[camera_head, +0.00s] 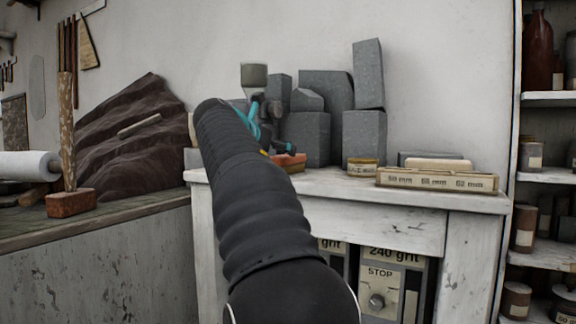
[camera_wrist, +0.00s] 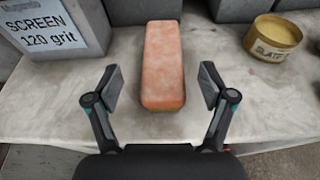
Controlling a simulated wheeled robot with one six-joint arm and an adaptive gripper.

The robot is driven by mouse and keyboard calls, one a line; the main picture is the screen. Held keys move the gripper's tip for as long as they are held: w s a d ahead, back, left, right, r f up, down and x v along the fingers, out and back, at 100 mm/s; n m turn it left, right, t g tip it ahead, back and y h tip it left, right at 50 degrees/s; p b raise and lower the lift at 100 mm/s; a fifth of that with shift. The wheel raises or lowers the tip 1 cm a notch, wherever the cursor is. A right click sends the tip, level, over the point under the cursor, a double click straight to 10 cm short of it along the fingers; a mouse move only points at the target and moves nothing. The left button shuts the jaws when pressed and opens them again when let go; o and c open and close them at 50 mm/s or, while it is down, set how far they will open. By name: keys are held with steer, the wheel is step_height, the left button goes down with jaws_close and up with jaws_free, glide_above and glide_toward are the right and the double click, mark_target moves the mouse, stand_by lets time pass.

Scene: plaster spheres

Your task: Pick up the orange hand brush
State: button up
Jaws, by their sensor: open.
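The orange hand brush (camera_wrist: 163,68) lies on the pale worktop (camera_wrist: 60,112), its long side pointing away from me in the wrist view. My gripper (camera_wrist: 163,88) is open, with one finger on each side of the brush's near end. Gaps show between both fingers and the brush, so neither appears to touch it. In the head view, a part of the orange brush (camera_head: 289,161) shows just past my arm, close to my gripper (camera_head: 270,128). My arm hides the rest of it.
A "SCREEN 120 grit" block (camera_wrist: 55,27) stands left of the brush. An open round tin (camera_wrist: 272,38) stands to the right. Grey blocks (camera_head: 309,138) rise behind. A long box marked with sizes (camera_head: 437,180) lies at the worktop's right. The worktop's front edge is near.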

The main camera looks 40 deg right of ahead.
steer(key=shift+b+x, duration=0.35)
steer(key=shift+x, duration=2.3)
steer(key=shift+s+f, duration=0.15)
steer(key=shift+s, duration=0.05)
steer(key=c, duration=1.3)
